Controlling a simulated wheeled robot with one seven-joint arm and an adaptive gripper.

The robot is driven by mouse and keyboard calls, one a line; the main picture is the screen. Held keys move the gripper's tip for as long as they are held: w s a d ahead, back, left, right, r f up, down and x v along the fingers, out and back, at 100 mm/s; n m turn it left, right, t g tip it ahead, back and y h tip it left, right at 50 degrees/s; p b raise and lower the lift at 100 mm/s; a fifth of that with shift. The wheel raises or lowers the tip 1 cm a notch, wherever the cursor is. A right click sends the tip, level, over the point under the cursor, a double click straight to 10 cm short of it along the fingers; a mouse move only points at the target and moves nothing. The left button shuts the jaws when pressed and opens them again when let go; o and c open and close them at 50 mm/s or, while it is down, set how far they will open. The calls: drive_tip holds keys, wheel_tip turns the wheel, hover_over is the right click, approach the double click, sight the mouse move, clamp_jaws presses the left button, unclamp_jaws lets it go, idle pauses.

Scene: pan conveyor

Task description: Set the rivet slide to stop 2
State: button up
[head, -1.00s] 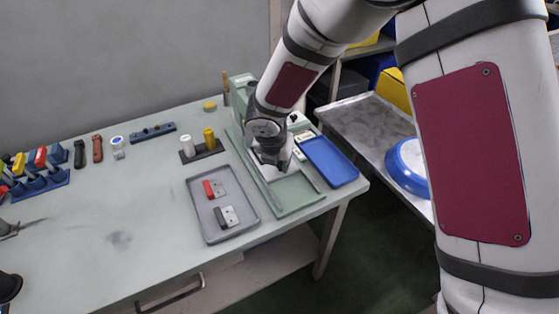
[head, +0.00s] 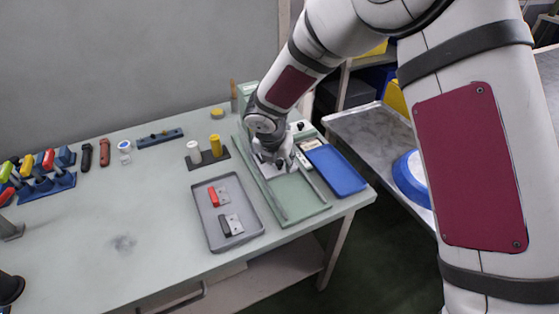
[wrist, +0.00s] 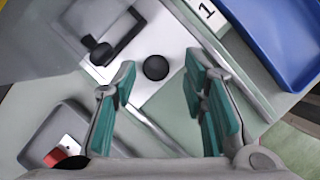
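The slide fixture is a pale green bed (head: 298,197) with rails, at the table's right end. A white plate (wrist: 178,32) lies on it, with a round black knob (wrist: 156,67) and a dark-edged slot (wrist: 122,42) holding a black handle (wrist: 100,52). My gripper (head: 274,160) is low over the plate. In the wrist view its teal fingers are apart, one on each side of the knob, with visible gaps. I cannot tell how deep the fingertips reach. A label "1" (wrist: 206,10) shows beside the plate. No label 2 is readable.
A blue tray (head: 335,170) stands right of the fixture. A grey tray (head: 212,236) with a red-handled and a black-handled piece lies left. A dark stand with white and yellow cylinders (head: 215,145) is close behind it. The left-middle table is mostly clear.

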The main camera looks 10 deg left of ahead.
drive_tip(key=v, duration=1.2)
drive_tip(key=shift+w, duration=0.1)
drive_tip(key=shift+c, duration=0.5)
drive_tip(key=c, duration=0.5)
drive_tip(key=shift+s+d+f+n, duration=0.1)
drive_tip(key=shift+s+d+n, duration=0.1)
drive_tip(key=shift+d+n, duration=0.2)
clamp_jaws()
drive_tip(key=s+d+n+g+y+p, duration=0.2)
drive_tip(key=s+d+n+p, duration=0.15)
drive_tip(key=n, duration=0.25)
drive_tip(key=x, duration=0.3)
drive_tip(key=b+x, duration=0.1)
drive_tip(key=x, duration=0.6)
drive_tip(key=shift+s+d+f, duration=0.15)
drive_tip(key=shift+s+d, duration=0.05)
drive_tip(key=shift+s, duration=0.05)
drive_tip(key=shift+w+a+f, duration=0.1)
drive_tip(key=shift+w+a, duration=0.15)
drive_tip(key=shift+w, duration=0.35)
drive_tip(key=shift+w+a+f, duration=0.1)
drive_tip(key=shift+w+a, duration=0.2)
drive_tip(key=shift+w, duration=0.3)
drive_tip(key=shift+w+a+f, duration=0.1)
drive_tip(key=shift+w+a, duration=0.15)
drive_tip(key=shift+w, duration=0.35)
